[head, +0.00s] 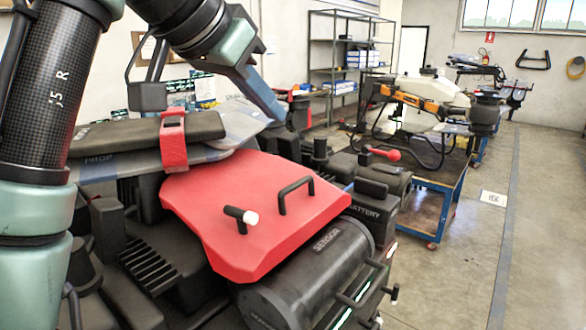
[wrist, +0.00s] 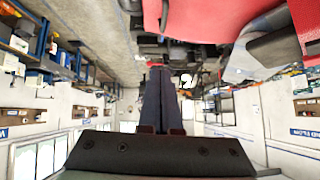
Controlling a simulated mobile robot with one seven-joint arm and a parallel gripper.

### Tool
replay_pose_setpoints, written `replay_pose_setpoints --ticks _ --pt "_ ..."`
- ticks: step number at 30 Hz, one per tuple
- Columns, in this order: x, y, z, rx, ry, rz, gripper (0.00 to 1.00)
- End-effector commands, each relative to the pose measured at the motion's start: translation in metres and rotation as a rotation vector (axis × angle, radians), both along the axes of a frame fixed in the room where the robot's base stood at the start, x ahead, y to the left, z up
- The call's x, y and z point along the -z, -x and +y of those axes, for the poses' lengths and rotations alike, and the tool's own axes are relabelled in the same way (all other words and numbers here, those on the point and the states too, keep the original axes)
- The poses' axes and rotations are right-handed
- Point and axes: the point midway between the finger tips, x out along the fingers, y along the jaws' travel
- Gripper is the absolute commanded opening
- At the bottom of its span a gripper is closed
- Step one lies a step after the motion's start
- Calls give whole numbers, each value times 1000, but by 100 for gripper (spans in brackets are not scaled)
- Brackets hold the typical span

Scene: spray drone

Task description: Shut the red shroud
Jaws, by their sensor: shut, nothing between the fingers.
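The red shroud (head: 215,205) lies over the drone's dark body in the head view, sloping down toward the camera. Its front edge is close to the black cylinder marked SENSOR (head: 325,270). I cannot tell whether it sits fully flush. It carries a black loop handle (head: 296,194) and a short black peg with a white tip (head: 241,217). My gripper (head: 277,112) is above and behind the shroud, apart from its handle, with blue-grey fingers slanting down. In the wrist view my gripper (wrist: 160,72) is shut and empty, and a red surface (wrist: 215,15) fills the upper right.
A folded propeller arm (head: 150,137) with a red strap (head: 172,142) lies behind the shroud's left side. A black battery (head: 370,210) sits to the right. A blue-framed cart (head: 435,195) stands beyond, with another drone on it.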

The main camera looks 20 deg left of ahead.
Motion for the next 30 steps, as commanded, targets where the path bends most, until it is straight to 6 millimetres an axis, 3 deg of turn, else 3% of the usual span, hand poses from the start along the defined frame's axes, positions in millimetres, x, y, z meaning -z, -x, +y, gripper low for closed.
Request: replay_pose_setpoints --ticks 3,7,20,24,30 --pt "2 8 9 -3 -5 47 0" --pt "10 1 7 -2 -4 53 0" --pt "69 -58 -12 -2 -3 52 0" --pt "92 -59 -10 -3 -2 50 0" --pt "109 -60 -10 -3 -3 47 0"
